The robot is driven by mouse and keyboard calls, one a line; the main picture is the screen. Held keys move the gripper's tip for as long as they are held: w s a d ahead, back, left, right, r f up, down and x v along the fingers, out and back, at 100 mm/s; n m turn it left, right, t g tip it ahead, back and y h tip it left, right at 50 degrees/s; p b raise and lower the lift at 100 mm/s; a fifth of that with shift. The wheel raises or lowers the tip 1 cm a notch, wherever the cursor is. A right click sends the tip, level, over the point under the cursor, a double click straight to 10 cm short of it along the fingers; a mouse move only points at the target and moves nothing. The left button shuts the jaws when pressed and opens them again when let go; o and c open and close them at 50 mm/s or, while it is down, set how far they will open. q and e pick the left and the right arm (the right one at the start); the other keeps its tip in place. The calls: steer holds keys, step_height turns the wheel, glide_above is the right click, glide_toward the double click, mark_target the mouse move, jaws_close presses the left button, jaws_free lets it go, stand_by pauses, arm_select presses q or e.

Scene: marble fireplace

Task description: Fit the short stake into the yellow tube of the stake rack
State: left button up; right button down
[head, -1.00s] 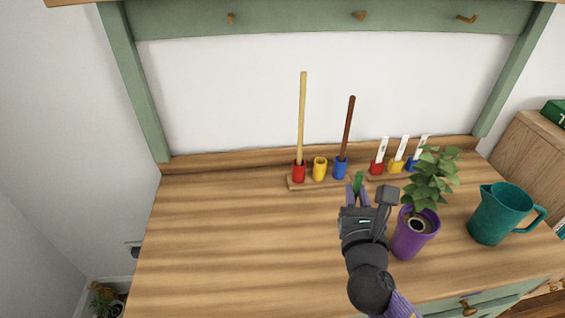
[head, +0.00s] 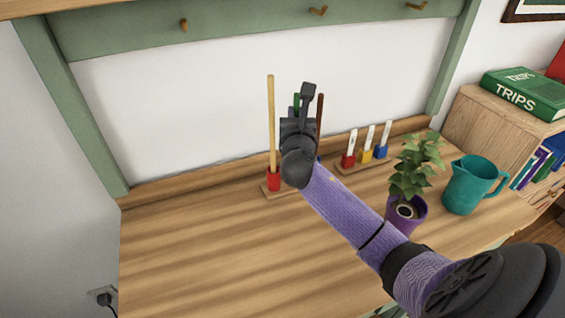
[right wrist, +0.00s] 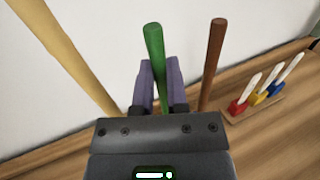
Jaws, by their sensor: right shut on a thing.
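My right gripper (head: 295,112) is shut on a short green stake (right wrist: 154,60). The stake is roughly upright, and its top also shows in the head view (head: 296,99). The stake rack (head: 271,195) stands near the back of the tabletop. A tall pale stake (head: 271,125) stands in its red tube (head: 273,181). A brown stake (head: 320,115) stands on the right side of the gripper. The gripper and arm hide the yellow tube and most of the blue one. The stake's lower end is hidden too. My left gripper is not in view.
A label rack (head: 364,166) with red, yellow and blue holders stands right of the stake rack. A potted plant (head: 410,170) and a teal jug (head: 468,185) stand farther right. The tabletop (head: 210,250) is clear at left and front.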

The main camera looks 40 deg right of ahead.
arm_select(q)
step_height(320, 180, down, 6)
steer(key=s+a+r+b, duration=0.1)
steer(key=b, duration=0.4)
arm_select(e)
step_height(320, 180, down, 8)
steer(key=p, duration=0.1)
steer(key=c, duration=1.1)
jaws_free()
steer(key=shift+f, duration=0.15)
steer(key=o, duration=0.4)
steer(key=shift+o, duration=0.2)
steer(key=shift+s+a+r, duration=0.1)
steer(key=shift+s+r, duration=0.05)
steer(key=shift+r, duration=0.1)
arm_select(q)
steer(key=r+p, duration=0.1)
steer(key=p, duration=0.1)
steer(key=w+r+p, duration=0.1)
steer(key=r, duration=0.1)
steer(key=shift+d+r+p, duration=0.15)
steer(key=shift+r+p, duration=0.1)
steer(key=shift+p, duration=0.1)
arm_select(e)
steer(key=v, duration=1.1)
steer(key=shift+s+a, duration=0.2)
steer(key=shift+s, duration=0.1)
